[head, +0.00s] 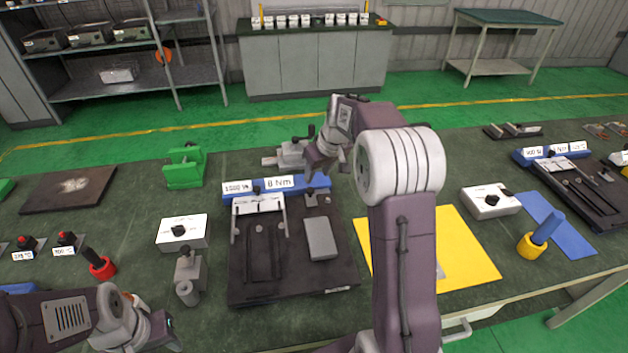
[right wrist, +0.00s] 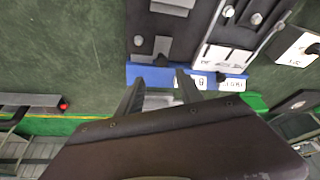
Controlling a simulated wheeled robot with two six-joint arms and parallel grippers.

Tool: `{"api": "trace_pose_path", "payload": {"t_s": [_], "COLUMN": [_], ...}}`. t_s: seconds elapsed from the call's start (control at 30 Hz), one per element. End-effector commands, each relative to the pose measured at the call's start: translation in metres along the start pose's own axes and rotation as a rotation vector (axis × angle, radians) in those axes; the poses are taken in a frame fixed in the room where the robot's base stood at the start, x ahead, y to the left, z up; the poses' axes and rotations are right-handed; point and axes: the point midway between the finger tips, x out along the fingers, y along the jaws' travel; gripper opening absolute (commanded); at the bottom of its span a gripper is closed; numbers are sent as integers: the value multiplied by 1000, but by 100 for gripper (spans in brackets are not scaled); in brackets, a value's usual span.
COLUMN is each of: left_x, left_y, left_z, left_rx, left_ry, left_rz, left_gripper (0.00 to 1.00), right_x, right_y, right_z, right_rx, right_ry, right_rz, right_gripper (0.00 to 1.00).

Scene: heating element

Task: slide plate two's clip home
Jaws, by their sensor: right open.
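A dark plate (head: 290,285) in the middle of the bench has a blue bar (head: 228,196) along its far edge, with labels reading about 1500 W and 8 Nm. No plate number is legible. A small metal clip-like piece (head: 311,200) with a dark knob sits at its far right; it also shows in the right wrist view (right wrist: 161,46). My right gripper (head: 316,172) is open and empty, above the blue bar near that piece; its fingers (right wrist: 159,76) straddle part of the bar in the right wrist view. My left gripper (head: 155,335) is low at left, its jaws unclear.
A grey block (head: 320,238) lies on the plate. A metal fixture (head: 188,275) and white box (head: 182,232) stand left. A yellow mat (head: 465,250) lies right, partly behind my arm. A second similar plate (head: 590,205) is at far right. A green stand (head: 184,168) is behind.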

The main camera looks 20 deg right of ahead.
Motion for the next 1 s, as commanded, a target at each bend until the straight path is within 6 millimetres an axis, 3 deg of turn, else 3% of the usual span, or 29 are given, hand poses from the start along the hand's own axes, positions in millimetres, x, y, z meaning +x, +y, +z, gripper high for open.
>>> {"api": "trace_pose_path", "payload": {"t_s": [0.17, 0.4, 0.6, 0.9, 0.93, 1.0], "left_x": [0, 2, 2, 2, 2, 2], "left_y": [0, 0, 0, 0, 0, 0], "left_z": [0, 0, 0, 0, 0, 0], "left_rx": [0, 0, 0, 0, 0, 0], "left_ry": [0, 0, 0, 0, 0, 0], "left_rz": [0, 0, 0, 0, 0, 0], "left_gripper": [36, 36, 36, 36, 36, 36], "right_x": [7, 56, 84, 89, 89, 89], "right_y": [1, 0, 0, 1, 1, 1], "right_z": [0, 1, 0, 0, 0, 0], "right_rx": [2, 1, 1, 1, 1, 1], "right_ry": [0, -2, 1, 3, 3, 3], "right_rz": [1, 1, 2, 3, 3, 3], "right_gripper": [44, 44, 44, 44, 41, 21]}}
